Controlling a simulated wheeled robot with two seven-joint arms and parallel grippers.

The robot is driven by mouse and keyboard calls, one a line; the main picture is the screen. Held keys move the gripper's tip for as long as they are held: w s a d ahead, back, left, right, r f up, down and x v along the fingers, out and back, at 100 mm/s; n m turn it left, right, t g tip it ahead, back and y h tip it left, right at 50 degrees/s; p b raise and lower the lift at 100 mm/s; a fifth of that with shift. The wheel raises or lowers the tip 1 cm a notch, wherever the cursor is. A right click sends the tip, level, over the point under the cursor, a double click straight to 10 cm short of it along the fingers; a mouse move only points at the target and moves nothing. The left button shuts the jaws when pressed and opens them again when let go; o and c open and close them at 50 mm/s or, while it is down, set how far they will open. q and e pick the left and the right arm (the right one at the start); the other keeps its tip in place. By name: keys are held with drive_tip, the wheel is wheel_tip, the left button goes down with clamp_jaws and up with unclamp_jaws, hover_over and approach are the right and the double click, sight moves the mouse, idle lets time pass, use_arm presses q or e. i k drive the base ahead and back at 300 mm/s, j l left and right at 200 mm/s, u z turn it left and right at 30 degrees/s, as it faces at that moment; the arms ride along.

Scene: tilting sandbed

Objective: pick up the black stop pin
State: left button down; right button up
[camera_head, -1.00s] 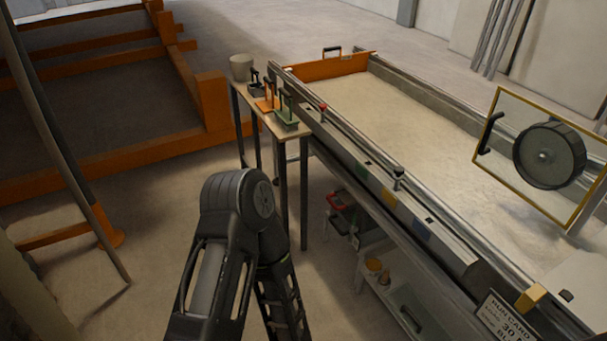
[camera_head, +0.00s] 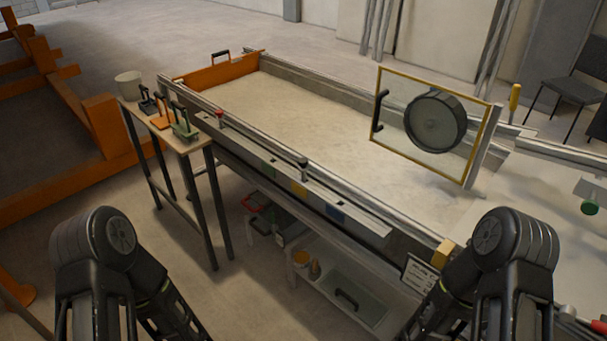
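The black stop pin (camera_head: 303,164) stands upright on the near long rail of the sandbed (camera_head: 330,120), right of a red-topped pin (camera_head: 220,119). It has a dark round head on a pale stem. Nothing of mine touches it. My two arms come in from the bottom left and bottom right, well apart from the pin. Only their dark upper links and joints show. Both grippers are outside the picture, so their fingers are hidden.
A narrow side table (camera_head: 180,143) at the left holds several handled blocks and a pale pot (camera_head: 129,85). A yellow-framed clear panel with a dark wheel (camera_head: 436,122) rises over the sandbed's right part. A shelf (camera_head: 350,290) with a tray sits below the near side.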

sight(302, 162)
drive_tip(key=z, duration=0.65)
drive_tip(key=j+z, duration=0.3)
drive_tip(key=z, duration=0.15)
drive_tip(key=i+j+z, duration=0.1)
drive_tip(key=j+z, duration=0.6)
drive_tip(key=z, duration=0.15)
drive_tip(key=k+j+z, duration=0.1)
drive_tip(key=j+z, duration=0.2)
drive_tip(key=z, duration=0.15)
drive_tip(key=k+j+z, duration=0.1)
drive_tip(key=j, duration=0.35)
drive_tip(key=k+j, duration=0.3)
drive_tip(key=j, duration=0.15)
drive_tip(key=k+j+z, duration=0.15)
drive_tip(key=j, duration=0.3)
drive_tip(key=k+j+z, duration=0.1)
drive_tip(key=k+j, duration=0.2)
drive_tip(key=j, duration=0.1)
